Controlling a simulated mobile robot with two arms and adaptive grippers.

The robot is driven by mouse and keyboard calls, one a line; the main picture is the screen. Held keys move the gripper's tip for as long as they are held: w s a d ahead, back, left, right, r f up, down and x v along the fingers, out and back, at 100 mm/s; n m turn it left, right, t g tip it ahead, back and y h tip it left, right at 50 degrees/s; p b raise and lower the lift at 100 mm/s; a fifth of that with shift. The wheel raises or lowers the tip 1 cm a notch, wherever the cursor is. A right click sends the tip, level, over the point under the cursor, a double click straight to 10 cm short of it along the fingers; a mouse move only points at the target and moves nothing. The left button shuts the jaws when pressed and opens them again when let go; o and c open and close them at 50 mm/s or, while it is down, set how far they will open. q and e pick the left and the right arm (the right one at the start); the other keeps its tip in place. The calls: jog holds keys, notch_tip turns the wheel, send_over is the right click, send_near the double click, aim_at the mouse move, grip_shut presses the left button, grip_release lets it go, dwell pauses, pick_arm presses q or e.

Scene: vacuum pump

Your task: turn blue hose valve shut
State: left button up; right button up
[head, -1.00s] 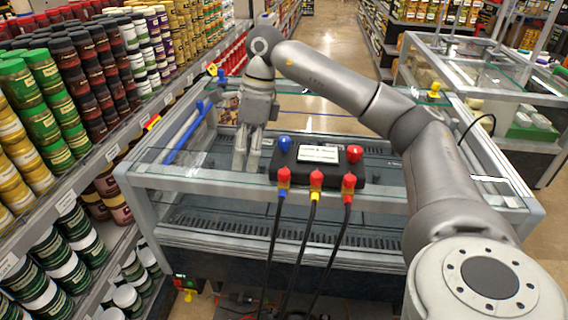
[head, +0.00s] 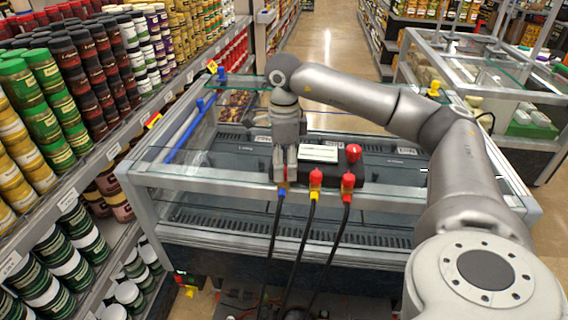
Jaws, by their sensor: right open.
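The black manifold (head: 385,172) sits on the glass case top. Three hoses hang from its front. The blue hose (head: 272,232) is a black line with a blue collar (head: 281,192) at its top. My right gripper (head: 285,178) points down with its open fingers over the top of this hose, at the blue hose valve. The fingers hide that valve, and I cannot tell whether they touch it. The blue knob behind is also hidden by the gripper. My left gripper is not in view.
The yellow hose valve (head: 316,178) and red hose valve (head: 348,182) stand close to the right of my gripper. A red knob (head: 353,152) is on the manifold's right. Shelves of jars (head: 75,80) line the left side.

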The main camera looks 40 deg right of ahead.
jog(key=shift+f, duration=0.55)
jog(key=shift+c, duration=0.3)
grip_shut()
